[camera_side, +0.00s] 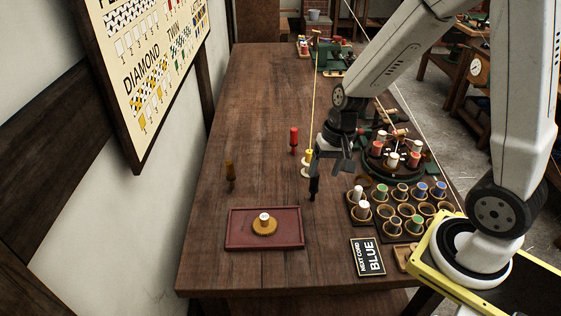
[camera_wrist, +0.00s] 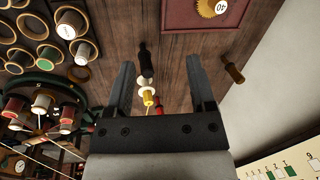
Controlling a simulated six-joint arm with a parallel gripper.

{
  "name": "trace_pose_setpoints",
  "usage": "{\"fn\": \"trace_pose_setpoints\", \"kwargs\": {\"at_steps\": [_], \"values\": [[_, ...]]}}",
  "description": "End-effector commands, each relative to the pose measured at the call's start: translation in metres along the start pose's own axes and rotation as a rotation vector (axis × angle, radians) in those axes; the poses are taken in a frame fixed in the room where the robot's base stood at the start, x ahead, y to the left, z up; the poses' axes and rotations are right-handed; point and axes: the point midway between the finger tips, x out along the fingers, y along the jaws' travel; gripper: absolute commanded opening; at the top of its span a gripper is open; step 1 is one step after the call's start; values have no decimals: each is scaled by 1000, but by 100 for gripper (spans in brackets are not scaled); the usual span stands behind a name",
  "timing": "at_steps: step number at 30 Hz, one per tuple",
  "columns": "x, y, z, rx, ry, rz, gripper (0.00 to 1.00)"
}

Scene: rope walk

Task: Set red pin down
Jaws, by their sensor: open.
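The red pin (camera_side: 294,138) stands upright on the bench in the side view, left of and apart from my gripper (camera_side: 327,161). In the wrist view my gripper (camera_wrist: 160,60) has its two fingers wide apart, with nothing clamped between them. The red pin (camera_wrist: 159,109) shows only in part there, at the edge of my gripper's palm. A white bobbin with yellow cord (camera_side: 307,162) is close beside my gripper in the side view. It also appears between the fingers in the wrist view (camera_wrist: 148,97), but I cannot tell its depth.
A black pin (camera_side: 313,188) and a brown pin (camera_side: 230,173) stand nearby. A dark red tray (camera_side: 240,239) holds a yellow gear-like disc (camera_side: 264,227). Bobbins in cups (camera_side: 386,212), a round carrier (camera_side: 394,166) and a "BLUE" sign (camera_side: 368,257) are right. The bench's left part is clear.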

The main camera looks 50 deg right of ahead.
Motion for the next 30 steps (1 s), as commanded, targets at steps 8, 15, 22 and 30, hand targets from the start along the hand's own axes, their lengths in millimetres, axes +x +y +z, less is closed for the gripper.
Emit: {"fn": "trace_pose_setpoints", "kwargs": {"at_steps": [8,15,22,30], "values": [[-19,2,41,-492,130,99,70],[-22,2,51,-633,167,122,70],[-22,2,50,-633,167,122,70],[-22,2,50,-632,167,122,70]]}}
